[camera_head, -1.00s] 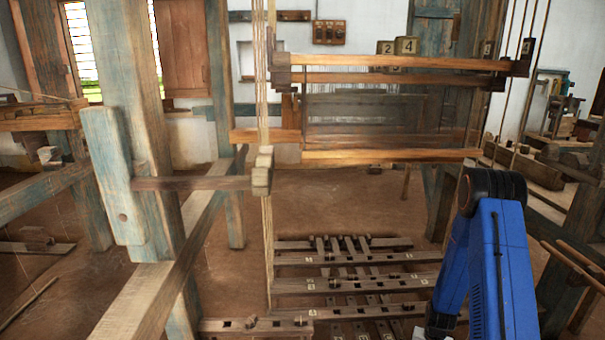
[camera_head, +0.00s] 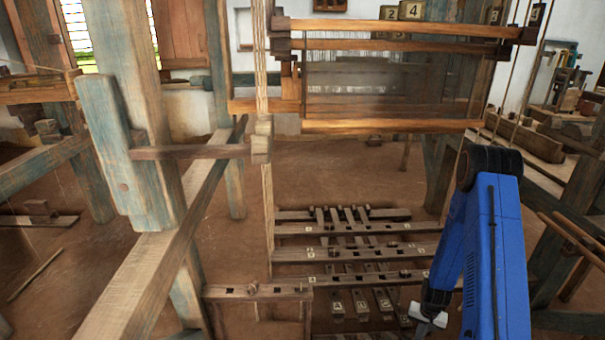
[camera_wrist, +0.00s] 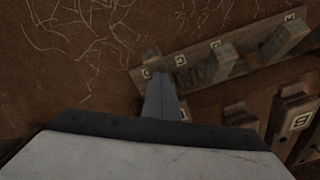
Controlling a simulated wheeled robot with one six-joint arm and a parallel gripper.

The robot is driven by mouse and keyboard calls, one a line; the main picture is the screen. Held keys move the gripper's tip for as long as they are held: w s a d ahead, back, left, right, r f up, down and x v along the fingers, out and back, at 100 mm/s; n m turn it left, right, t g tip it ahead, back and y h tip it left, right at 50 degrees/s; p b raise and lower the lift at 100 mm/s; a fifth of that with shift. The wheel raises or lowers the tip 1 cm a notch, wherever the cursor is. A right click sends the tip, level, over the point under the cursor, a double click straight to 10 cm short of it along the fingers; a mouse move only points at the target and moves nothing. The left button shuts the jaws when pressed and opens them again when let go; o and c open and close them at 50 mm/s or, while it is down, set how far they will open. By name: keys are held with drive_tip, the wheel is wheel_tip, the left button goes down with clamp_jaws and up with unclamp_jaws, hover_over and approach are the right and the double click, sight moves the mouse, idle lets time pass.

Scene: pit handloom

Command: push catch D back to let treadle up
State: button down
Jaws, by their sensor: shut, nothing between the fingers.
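My gripper shows in the wrist view (camera_wrist: 160,82) as one narrow dark grey finger shape, closed and empty, pointing at the near end of a slotted wooden bar (camera_wrist: 245,40). A small wooden peg (camera_wrist: 152,56) stands on the bar just past the fingertips; I cannot tell if they touch. Other upright pegs (camera_wrist: 222,60) stand farther along, beside small letter plates too blurred to read surely, so I cannot tell which catch is D. A treadle (camera_wrist: 296,122) marked like B lies at right. In the head view, several labelled treadle ends (camera_head: 360,302) show left of my gripper (camera_head: 428,322).
Slotted cross bars (camera_head: 345,254) lie low across the treadles. A front rail (camera_head: 258,292) and a blue-grey post (camera_head: 130,100) stand left. The wooden beater frame (camera_head: 390,126) hangs above. Bare earth floor (camera_head: 350,180) lies open behind the bars.

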drive_tip(key=shift+s+f, duration=0.2)
drive_tip(key=shift+f, duration=0.1)
drive_tip(key=shift+s+r, duration=0.25)
drive_tip(key=shift+r, duration=0.75)
drive_tip(key=shift+s+r, duration=0.25)
drive_tip(key=shift+r, duration=0.8)
drive_tip(key=shift+s+r, duration=0.25)
drive_tip(key=shift+r, duration=0.75)
drive_tip(key=s+a+r+n+t, duration=0.1)
drive_tip(key=a+r, duration=0.2)
drive_tip(key=r, duration=0.7)
drive_tip(key=a+r+n, duration=0.1)
drive_tip(key=a+r, duration=0.1)
drive_tip(key=r, duration=0.9)
drive_tip(key=s+a+r+t, duration=0.1)
drive_tip(key=a+r, duration=0.2)
drive_tip(key=r, duration=0.7)
drive_tip(key=s+a+r+n+t, duration=0.1)
drive_tip(key=s+a+r, duration=0.3)
drive_tip(key=s+r, duration=0.6)
drive_tip(key=s+a+r+n+t, duration=0.1)
drive_tip(key=s+a+r, duration=0.3)
drive_tip(key=s+r, duration=0.6)
drive_tip(key=s+n, duration=0.1)
drive_tip(key=s, duration=0.3)
drive_tip(key=shift+s+r+n+t, duration=0.25)
drive_tip(key=shift+s+n+t, duration=0.05)
drive_tip(key=shift+t, duration=0.1)
